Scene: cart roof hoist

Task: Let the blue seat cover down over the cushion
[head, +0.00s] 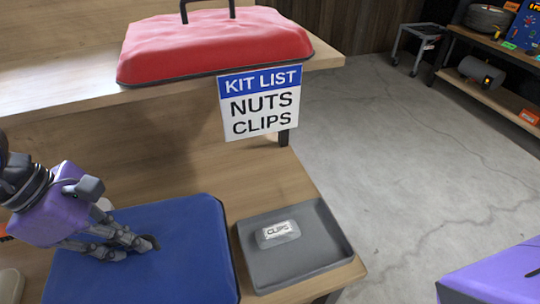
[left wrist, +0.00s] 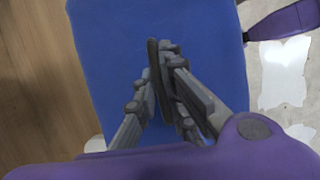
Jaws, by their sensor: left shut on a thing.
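The blue seat cover (head: 190,255) lies level at the lower left of the head view, over the wooden bench. It fills the middle of the left wrist view (left wrist: 105,45). My left gripper (head: 143,245) is above the cover's top, pointing down. In the left wrist view, its fingers (left wrist: 164,72) are shut on the cover's dark bar-like handle (left wrist: 153,60). The cushion does not show. I cannot tell whether the cover rests on something or hangs just above it. My right gripper is out of view.
A grey tray (head: 345,255) with a pack marked CLIPS (head: 278,233) sits right of the cover. A red cover (head: 215,45) with a dark handle lies on the raised shelf behind. A sign reading KIT LIST, NUTS, CLIPS (head: 262,105) hangs from the shelf edge.

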